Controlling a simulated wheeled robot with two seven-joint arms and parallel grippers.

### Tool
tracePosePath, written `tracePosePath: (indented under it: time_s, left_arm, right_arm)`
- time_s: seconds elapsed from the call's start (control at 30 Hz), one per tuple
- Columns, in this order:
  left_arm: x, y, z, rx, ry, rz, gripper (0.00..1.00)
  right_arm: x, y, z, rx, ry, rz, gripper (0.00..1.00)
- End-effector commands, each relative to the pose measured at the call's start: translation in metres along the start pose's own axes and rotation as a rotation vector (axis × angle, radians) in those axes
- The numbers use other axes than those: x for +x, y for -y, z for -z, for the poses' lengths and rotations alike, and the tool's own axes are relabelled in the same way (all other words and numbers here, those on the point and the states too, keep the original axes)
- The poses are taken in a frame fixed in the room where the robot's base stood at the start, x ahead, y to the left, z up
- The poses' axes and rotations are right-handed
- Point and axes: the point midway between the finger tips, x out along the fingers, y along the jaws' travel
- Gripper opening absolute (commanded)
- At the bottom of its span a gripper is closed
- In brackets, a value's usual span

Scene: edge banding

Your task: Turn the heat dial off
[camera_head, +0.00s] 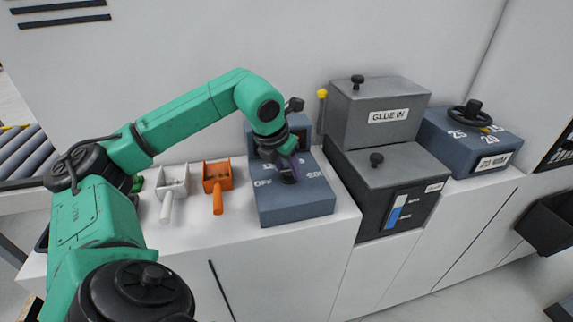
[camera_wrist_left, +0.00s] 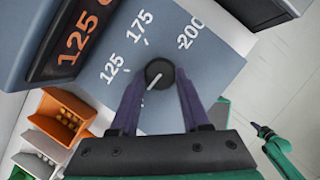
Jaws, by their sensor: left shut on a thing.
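The heat dial (camera_wrist_left: 159,74) is a round black knob with a white pointer line, on top of a blue-grey box (camera_head: 300,208). In the left wrist view the line slants to the lower left; the numbers 125, 175 and 200 show around it. My left gripper (camera_wrist_left: 158,95) is shut on the dial, with a purple finger on each side. In the head view the left gripper (camera_head: 289,170) reaches down onto the box and hides most of the dial; OFF is printed to its left. My right gripper (camera_wrist_left: 264,131) shows small in the left wrist view.
An orange display (camera_wrist_left: 77,42) beside the dial reads 125. A white scoop (camera_head: 172,190) and an orange scoop (camera_head: 217,182) lie left of the box. A grey GLUE IN box (camera_head: 380,115) and a blue box with a handwheel (camera_head: 470,140) stand to the right.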

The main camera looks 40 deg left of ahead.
Motion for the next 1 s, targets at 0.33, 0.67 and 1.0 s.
tracePosePath:
  time_s: [0.33, 0.67, 1.0]
  left_arm:
    - [-0.0028, -0.0003, -0.0033, -0.078, 0.012, -0.031, 0.0]
    - [-0.0025, -0.0005, -0.0035, -0.081, 0.012, -0.033, 0.0]
    - [-0.0011, 0.0001, -0.0016, -0.078, 0.005, -0.032, 0.76]
  right_arm:
    - [-0.0049, 0.0002, 0.0008, -0.001, 0.0, 0.0, 0.0]
    - [-0.0048, 0.0, 0.0009, -0.001, -0.001, 0.0, 0.0]
    - [-0.0046, -0.0003, 0.0011, 0.0, -0.001, 0.0, 0.0]
